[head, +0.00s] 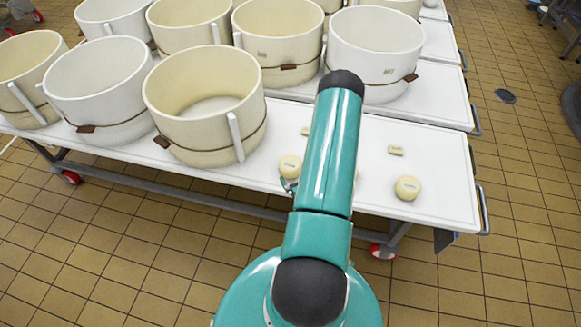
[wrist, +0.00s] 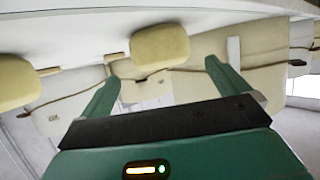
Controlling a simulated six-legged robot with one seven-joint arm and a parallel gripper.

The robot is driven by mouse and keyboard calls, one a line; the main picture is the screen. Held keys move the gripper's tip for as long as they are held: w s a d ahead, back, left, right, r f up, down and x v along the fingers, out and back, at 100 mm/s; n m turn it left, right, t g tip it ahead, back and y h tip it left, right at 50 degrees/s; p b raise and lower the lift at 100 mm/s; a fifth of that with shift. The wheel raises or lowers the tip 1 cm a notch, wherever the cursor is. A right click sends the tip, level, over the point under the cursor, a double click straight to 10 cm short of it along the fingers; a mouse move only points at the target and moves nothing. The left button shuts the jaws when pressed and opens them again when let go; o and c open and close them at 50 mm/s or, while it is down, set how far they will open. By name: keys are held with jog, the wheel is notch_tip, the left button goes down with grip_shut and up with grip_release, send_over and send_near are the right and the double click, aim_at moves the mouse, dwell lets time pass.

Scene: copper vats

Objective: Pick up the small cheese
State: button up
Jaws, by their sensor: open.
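Two pale yellow round cheeses show on the white table in the head view, one left of my arm (head: 289,166) and one to its right (head: 407,188). Two smaller pale blocks lie farther back, one at the right (head: 397,150) and one partly hidden beside my arm (head: 305,131). I cannot tell which is meant by the small cheese. The wrist view looks inverted. There my gripper (wrist: 161,72) is open and empty, with a round cheese (wrist: 160,47) beyond and between its two green fingers. Another round cheese (wrist: 18,82) is at the left edge.
Several large cream and white vats (head: 205,105) with brown straps stand at the left and back of the table (head: 440,165). The nearest stands left of the cheeses. Another table adjoins behind. Tiled floor (head: 515,230) is open at the right.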

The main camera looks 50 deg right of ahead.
aim_at(291, 164)
jog(key=x, duration=0.8)
jog(key=shift+w+d, duration=0.1)
jog(key=shift+w, duration=0.2)
jog(key=c, duration=1.1)
jog(key=shift+c, duration=0.2)
jog(key=shift+r, duration=0.15)
jog(key=shift+r, duration=0.55)
jog(key=s+a+r, duration=0.8)
jog(key=a+r, duration=0.3)
jog(key=shift+s+a+r, duration=0.15)
jog(key=shift+a+r, duration=0.05)
jog(key=shift+r, duration=0.15)
